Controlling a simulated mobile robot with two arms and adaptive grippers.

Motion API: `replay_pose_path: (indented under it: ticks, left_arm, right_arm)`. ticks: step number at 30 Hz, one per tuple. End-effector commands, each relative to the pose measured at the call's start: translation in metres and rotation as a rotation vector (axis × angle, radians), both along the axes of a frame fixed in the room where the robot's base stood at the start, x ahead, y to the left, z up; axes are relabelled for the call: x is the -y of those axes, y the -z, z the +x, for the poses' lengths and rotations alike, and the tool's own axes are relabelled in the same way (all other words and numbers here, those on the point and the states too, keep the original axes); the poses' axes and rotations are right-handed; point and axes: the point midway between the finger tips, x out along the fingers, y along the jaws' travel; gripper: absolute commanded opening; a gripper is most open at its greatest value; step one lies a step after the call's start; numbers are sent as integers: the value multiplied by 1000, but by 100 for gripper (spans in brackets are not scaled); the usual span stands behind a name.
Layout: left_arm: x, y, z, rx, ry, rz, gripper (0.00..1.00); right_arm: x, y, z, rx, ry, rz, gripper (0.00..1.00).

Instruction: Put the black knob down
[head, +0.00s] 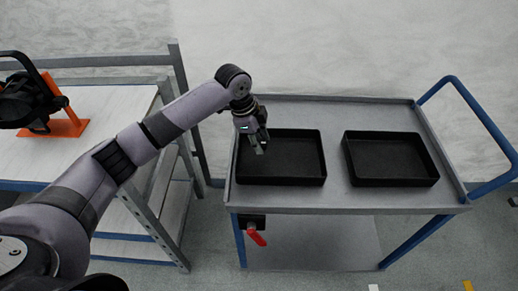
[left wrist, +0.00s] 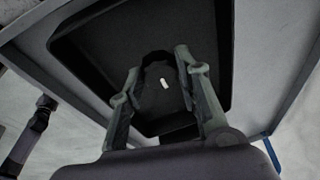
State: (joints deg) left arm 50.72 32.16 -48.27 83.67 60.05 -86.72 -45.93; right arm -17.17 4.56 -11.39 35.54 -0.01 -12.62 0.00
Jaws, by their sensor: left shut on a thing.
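My left gripper (head: 259,148) is above the left black tray (head: 300,183), near that tray's left side. In the left wrist view its two fingers (left wrist: 160,82) are shut on the black knob (left wrist: 156,62), which is dark with a small white mark. The knob lies between the fingertips, against the dark tray floor (left wrist: 110,45). Its outline is hard to tell from the tray, and I cannot tell whether it touches the floor. In the head view the knob cannot be made out. My right gripper is not in view.
The trays stand on a grey cart (head: 335,196) with a blue handle (head: 490,120). A second black tray (head: 393,182) is at the right. A red-handled item (head: 256,238) hangs at the cart's front.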

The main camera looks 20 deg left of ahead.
Motion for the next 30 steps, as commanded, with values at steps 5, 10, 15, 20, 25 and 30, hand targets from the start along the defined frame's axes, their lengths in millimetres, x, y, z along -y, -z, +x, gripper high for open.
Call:
replay_pose_path:
  ticks: [5,10,15,20,25,30]
  left_arm:
    - [0,23,-1,-4,0,0,7]
    - [0,43,-1,-2,-1,1,7]
    - [0,44,0,0,0,1,7]
    - [0,45,-1,-1,0,1,37]
    - [0,44,0,-1,0,1,49]
    - [0,44,0,0,0,1,51]
  right_arm:
    - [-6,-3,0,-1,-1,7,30]
    - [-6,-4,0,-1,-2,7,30]
    - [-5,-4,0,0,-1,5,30]
    - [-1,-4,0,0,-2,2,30]
    - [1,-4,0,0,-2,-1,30]
    - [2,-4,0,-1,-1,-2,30]
